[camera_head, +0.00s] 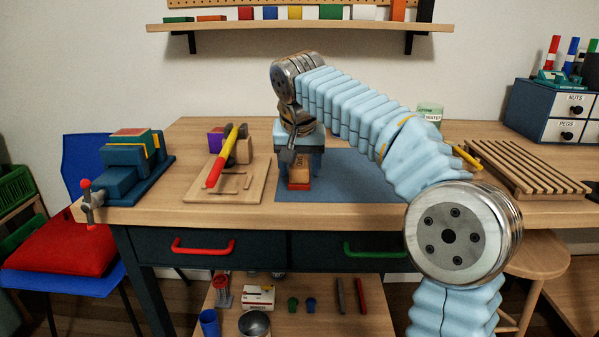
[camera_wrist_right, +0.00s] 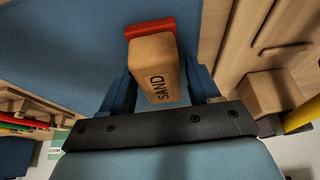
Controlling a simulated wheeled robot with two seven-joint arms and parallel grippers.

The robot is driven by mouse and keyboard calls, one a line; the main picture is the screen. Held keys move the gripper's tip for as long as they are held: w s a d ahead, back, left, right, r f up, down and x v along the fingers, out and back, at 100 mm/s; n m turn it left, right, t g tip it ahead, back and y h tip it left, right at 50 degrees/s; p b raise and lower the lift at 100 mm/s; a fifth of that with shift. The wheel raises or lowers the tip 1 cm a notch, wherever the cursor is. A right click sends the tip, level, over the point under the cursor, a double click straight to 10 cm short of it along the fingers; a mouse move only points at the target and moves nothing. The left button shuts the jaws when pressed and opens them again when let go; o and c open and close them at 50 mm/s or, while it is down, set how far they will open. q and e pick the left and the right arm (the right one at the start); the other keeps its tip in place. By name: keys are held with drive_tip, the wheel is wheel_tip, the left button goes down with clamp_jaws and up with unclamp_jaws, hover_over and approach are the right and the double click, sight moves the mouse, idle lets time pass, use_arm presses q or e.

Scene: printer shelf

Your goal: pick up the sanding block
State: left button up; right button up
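The sanding block (camera_head: 299,174) is a tan wooden block with a red part at its end, on the blue mat (camera_head: 349,178). The gripper hides the block's upper part in the head view. My left gripper is in neither view.
Left of the mat is a wooden board (camera_head: 232,187) with a red and yellow tool (camera_head: 222,160) and a tan block. A blue vise (camera_head: 130,170) is at the left edge. A slatted rack (camera_head: 522,168) and drawer cabinet (camera_head: 553,108) stand right.

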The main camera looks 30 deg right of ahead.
sight(299, 159)
drive_tip(key=c, duration=0.8)
drive_tip(key=shift+r, duration=0.5)
drive_tip(key=v, duration=0.1)
drive_tip(key=p+v, duration=0.1)
drive_tip(key=v, duration=0.1)
drive_tip(key=shift+w+d+r, duration=0.1)
drive_tip(key=shift+w+r, duration=0.1)
drive_tip(key=shift+w, duration=0.1)
drive_tip(key=s+a+r, duration=0.2)
drive_tip(key=s+r, duration=0.1)
drive_tip(key=s, duration=0.1)
drive_tip(key=s+a+r, duration=0.2)
drive_tip(key=s+r, duration=0.1)
drive_tip(key=s, duration=0.1)
drive_tip(key=s+a+r, duration=0.2)
drive_tip(key=s+r, duration=0.1)
drive_tip(key=s, duration=0.1)
drive_tip(key=shift+s+p, duration=0.1)
drive_tip(key=shift+p, duration=0.25)
drive_tip(key=shift+f, duration=0.1)
